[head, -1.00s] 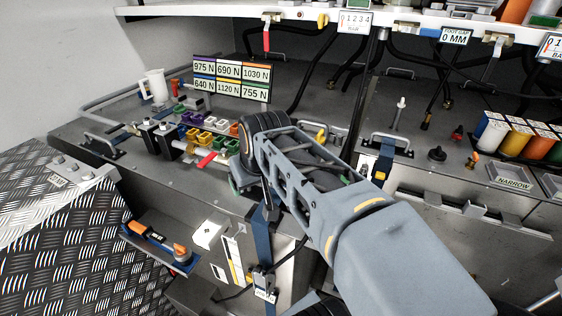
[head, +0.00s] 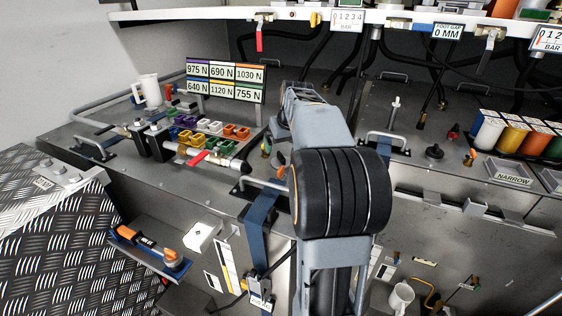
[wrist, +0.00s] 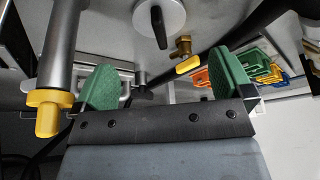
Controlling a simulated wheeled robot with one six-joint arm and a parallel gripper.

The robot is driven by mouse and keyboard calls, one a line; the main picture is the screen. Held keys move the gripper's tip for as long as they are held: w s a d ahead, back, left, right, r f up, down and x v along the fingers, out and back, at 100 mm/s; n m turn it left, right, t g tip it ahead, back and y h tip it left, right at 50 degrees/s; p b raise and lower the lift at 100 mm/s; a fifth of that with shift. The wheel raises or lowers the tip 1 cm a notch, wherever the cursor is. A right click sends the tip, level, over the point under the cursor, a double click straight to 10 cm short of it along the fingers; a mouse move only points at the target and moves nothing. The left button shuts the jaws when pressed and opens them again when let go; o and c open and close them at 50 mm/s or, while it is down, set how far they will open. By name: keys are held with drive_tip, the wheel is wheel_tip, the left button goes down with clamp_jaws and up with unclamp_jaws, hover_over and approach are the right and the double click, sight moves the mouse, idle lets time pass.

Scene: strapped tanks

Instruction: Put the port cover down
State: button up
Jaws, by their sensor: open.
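My gripper (wrist: 165,88) is open in the wrist view, its two green pads wide apart with nothing between them. A round grey disc with a black handle (wrist: 158,18) shows beyond the pads at the top of the wrist view; it may be the port cover, but I cannot be sure. It is apart from both pads. In the head view my own arm covers the middle of the bench and hides my fingertips, so I cannot pick out the disc there.
Coloured bins (head: 205,138) stand on the bench at left, beside a pipe with a red lever (head: 199,158). A blue strap (head: 254,230) hangs over the bench front. A yellow-ended post (wrist: 50,112) stands close to the left pad. A white mug (head: 400,297) is low at right.

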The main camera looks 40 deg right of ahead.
sight(281, 155)
drive_tip(key=shift+p+x, duration=0.95)
drive_tip(key=shift+x, duration=2.55)
drive_tip(key=shift+a, duration=0.1)
drive_tip(key=c, duration=1.1)
